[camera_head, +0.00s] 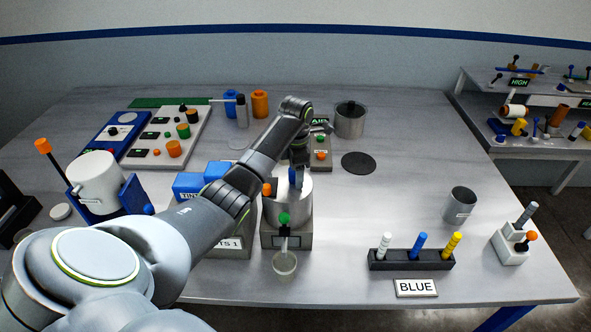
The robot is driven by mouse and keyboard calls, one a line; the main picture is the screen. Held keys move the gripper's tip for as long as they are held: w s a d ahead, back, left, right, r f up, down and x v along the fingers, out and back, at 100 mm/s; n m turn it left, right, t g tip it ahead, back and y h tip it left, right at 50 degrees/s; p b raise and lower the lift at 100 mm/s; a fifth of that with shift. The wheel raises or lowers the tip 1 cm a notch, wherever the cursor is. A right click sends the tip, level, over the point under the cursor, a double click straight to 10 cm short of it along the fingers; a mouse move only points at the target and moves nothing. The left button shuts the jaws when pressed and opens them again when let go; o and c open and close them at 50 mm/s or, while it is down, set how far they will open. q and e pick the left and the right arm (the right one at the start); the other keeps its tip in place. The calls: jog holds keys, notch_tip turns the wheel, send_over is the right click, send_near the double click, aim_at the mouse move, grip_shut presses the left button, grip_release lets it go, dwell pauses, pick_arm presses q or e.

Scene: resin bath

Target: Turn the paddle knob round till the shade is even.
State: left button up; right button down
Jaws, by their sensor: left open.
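A metal pot (291,208) stands on a grey base block with a green knob (284,218) on its front. An orange knob (267,189) shows at the pot's left rim. My left gripper (298,172) points down over the pot and is open. A small blue piece (292,176) shows right at the gripper; I cannot tell whether it lies between the fingers. The arm hides part of the pot's top, and the shade inside cannot be seen. A small clear cup (285,262) stands below the pot's front. My right gripper is not in view.
A black rack (411,260) with white, blue and yellow sticks stands at the front, behind a BLUE sign (416,288). A grey cup (460,205) stands to the right. Blue boxes (189,186) lie left of the pot.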

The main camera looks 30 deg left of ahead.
pick_arm(q)
jog(key=shift+d+r, duration=0.1)
jog(key=shift+c, duration=1.3)
jog(key=c, duration=0.7)
jog(key=shift+c, duration=0.2)
jog(key=shift+m, duration=0.3)
